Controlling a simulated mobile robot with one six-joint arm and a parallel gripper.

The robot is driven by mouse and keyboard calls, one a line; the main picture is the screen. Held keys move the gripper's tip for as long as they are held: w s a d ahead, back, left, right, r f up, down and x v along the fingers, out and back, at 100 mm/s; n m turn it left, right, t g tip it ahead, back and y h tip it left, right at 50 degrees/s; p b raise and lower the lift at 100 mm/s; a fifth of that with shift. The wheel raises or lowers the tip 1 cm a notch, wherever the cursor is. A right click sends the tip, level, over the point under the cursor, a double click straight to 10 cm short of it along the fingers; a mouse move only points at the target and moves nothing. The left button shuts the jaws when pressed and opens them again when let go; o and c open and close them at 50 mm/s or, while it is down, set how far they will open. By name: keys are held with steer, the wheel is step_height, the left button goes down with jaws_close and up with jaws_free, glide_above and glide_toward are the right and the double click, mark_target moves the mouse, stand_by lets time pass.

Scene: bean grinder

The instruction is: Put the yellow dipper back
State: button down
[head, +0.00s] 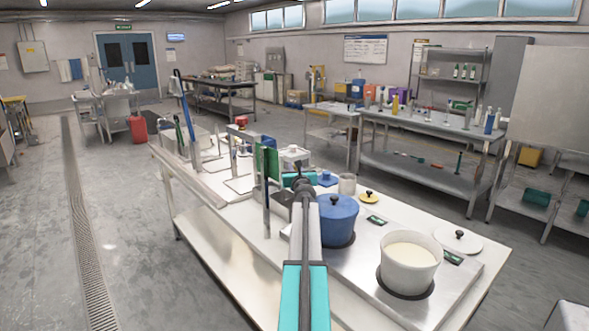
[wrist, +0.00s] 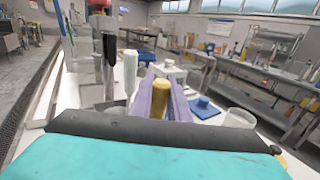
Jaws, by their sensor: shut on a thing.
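In the wrist view, my gripper's purple fingers (wrist: 161,97) are shut on the yellow dipper (wrist: 159,100), whose yellow handle end shows between them. The dipper's lower part is hidden by the fingers and the gripper body. To its left stand a white handle (wrist: 131,70) and a dark handle (wrist: 110,48), both upright beside metal uprights. The yellow dipper is apart from them. In the head view, my arm hides the fingers and the dipper. An upright green panel or handle (head: 267,162) shows left of my wrist.
A lidded blue pot (head: 337,222) and an open white pot (head: 410,265) of pale liquid stand right of my arm. The table's left front (head: 230,210) is clear.

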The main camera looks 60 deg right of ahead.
steer(key=shift+f, duration=0.15)
steer(key=c, duration=1.7)
jaws_free()
steer(key=shift+r, duration=0.2)
steer(key=v, duration=1.2)
steer(key=shift+r, duration=0.1)
